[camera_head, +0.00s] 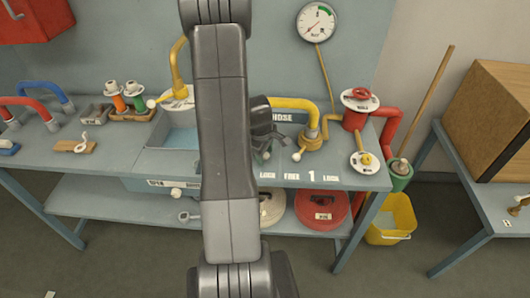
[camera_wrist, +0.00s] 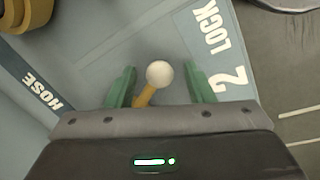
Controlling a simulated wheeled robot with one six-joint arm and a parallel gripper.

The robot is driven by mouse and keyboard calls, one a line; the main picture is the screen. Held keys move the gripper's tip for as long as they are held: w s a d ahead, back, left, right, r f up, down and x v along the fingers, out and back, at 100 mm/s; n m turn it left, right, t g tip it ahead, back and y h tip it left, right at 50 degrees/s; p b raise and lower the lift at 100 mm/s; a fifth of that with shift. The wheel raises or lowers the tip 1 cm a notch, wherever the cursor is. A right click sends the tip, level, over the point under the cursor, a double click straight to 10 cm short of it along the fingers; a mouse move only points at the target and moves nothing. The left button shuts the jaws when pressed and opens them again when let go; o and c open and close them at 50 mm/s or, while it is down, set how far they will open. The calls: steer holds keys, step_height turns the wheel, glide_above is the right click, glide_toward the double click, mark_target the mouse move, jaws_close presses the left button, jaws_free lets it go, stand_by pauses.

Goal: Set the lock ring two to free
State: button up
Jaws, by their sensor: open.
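A yellow lever with a white ball knob (camera_wrist: 160,74) shows in the wrist view, beside a plate (camera_wrist: 222,50) marked "LOCK" and "2". My gripper (camera_wrist: 159,80) is open, its two green fingers on either side of the lever with gaps at both sides of the knob. Whether the fingers are level with the knob in height is hard to tell. In the head view my gripper (camera_head: 264,140) is over the bench behind my arm, which hides most of lock ring two and its "FREE" mark. The yellow hose (camera_head: 292,103) ends at another fitting with a white knob (camera_head: 297,156), near "1".
A red valve (camera_head: 357,112) and red hose stand to the right, with a pressure gauge (camera_head: 317,22) behind. A blue tray (camera_head: 180,138) is left of my arm. A yellow bucket (camera_head: 390,219) stands on the floor. Part of a yellow fitting (camera_wrist: 24,14) is at the wrist view's upper left.

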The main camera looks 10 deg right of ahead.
jaws_close()
